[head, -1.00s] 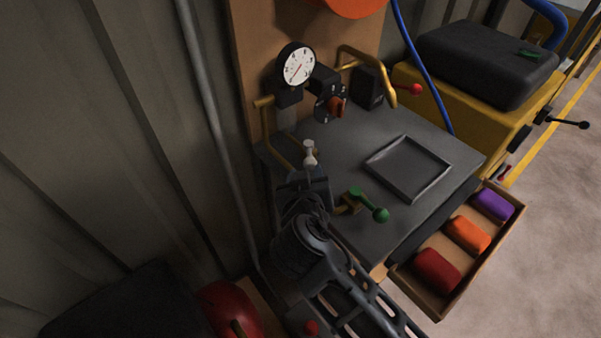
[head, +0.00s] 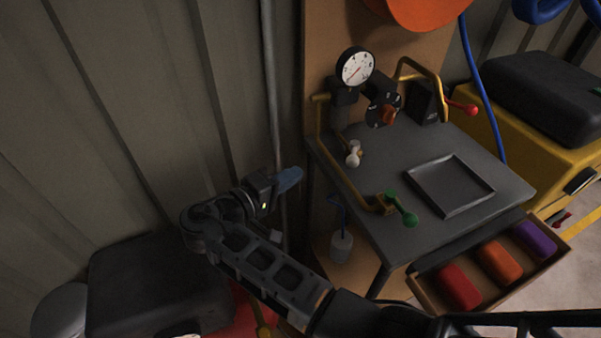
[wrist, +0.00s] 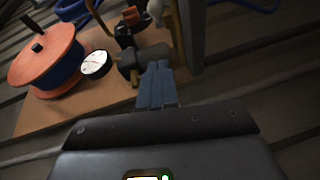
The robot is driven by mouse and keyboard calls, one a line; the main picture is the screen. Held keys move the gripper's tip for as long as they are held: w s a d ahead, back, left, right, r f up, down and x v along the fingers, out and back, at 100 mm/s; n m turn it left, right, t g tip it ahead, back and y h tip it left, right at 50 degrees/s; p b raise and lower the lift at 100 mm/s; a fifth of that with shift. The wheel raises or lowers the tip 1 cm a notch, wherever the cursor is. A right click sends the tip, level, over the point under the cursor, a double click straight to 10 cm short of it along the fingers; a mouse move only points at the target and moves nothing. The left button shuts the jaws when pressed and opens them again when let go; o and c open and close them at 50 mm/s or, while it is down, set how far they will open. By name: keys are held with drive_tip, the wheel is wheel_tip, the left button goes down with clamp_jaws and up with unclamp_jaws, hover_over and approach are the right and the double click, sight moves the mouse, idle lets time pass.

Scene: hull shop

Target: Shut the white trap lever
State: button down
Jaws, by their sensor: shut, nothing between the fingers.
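The white trap lever (head: 353,157) is a short white handle with a rounded end, on the yellow pipe at the bench's left edge in the head view. It points toward the camera; whether it lies across or along the pipe is hard to tell. A pale knob, probably this lever, shows at the top of the wrist view (wrist: 156,10). My gripper (head: 292,176) is left of the bench and lever, clear of both, with its blue fingers pointing right. In the wrist view its fingers (wrist: 156,84) are together with nothing between them.
A corrugated wall (head: 120,90) stands close behind my arm.

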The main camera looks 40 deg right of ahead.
drive_tip(key=p, duration=0.2)
approach(354, 155)
drive_tip(key=w, duration=0.4)
drive_tip(key=d, duration=0.1)
drive_tip(key=d+f, duration=0.1)
drive_tip(key=s+d+p, duration=0.1)
drive_tip(key=shift+s+d+f, duration=0.1)
drive_tip(key=shift+d+f, duration=0.2)
drive_tip(key=shift+s+d+f, duration=0.25)
drive_tip(key=shift+d, duration=0.15)
